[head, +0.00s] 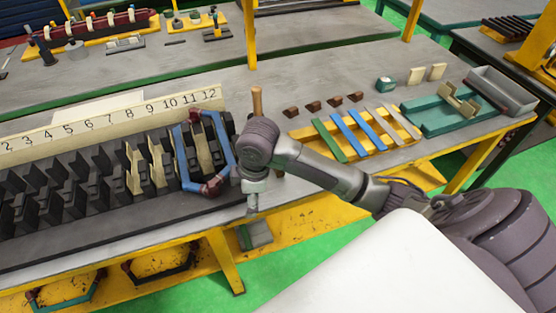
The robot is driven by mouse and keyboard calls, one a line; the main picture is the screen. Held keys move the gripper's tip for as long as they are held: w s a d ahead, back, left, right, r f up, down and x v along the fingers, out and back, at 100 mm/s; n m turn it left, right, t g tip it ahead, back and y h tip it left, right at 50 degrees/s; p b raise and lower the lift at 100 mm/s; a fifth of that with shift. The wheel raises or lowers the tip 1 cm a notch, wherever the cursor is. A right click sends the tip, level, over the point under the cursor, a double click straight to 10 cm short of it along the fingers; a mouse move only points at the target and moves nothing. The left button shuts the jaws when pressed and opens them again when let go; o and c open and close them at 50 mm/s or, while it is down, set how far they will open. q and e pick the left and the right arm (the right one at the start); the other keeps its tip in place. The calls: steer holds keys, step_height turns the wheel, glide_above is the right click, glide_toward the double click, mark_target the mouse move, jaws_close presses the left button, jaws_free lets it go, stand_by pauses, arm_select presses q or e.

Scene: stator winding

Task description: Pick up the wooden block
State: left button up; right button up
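Several small dark brown wooden blocks (313,106) stand in a row on the grey bench behind the coloured strips. Two pale wood-coloured blocks (416,76) stand farther right at the back. I cannot tell which one the task means. My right arm comes in from the right, and its gripper (252,208) points down at the bench's front edge, left of and nearer than all these blocks. Its fingers are small and partly hidden, so I cannot tell open from shut. My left gripper is not in view.
A slotted dark stator (75,190) with a numbered pale strip (110,118) fills the left. Blue coils (222,140) stand in its right end. An upright wooden handle (256,102) rises behind my wrist. Coloured strips (345,133), a teal tray (425,118) and a grey bin (497,95) lie right.

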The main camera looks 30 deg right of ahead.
steer(key=w+d+r+n+g+h, duration=0.1)
steer(key=w+d+r, duration=0.3)
steer(key=d+r, duration=0.3)
steer(key=w+d+r+n, duration=0.1)
steer(key=w+d+r, duration=0.3)
steer(key=d+r, duration=0.3)
step_height(320, 180, down, 8)
steer(key=shift+w+r+p, duration=0.1)
steer(key=shift+p, duration=0.6)
steer(key=f, duration=0.1)
steer(key=f+p, duration=0.1)
steer(key=f, duration=0.1)
steer(key=f+p, duration=0.1)
steer(key=f, duration=0.1)
steer(key=shift+s+a, duration=0.1)
steer(key=shift+s, duration=0.15)
steer(key=shift+f, duration=0.25)
jaws_close()
steer(key=shift+r, duration=0.15)
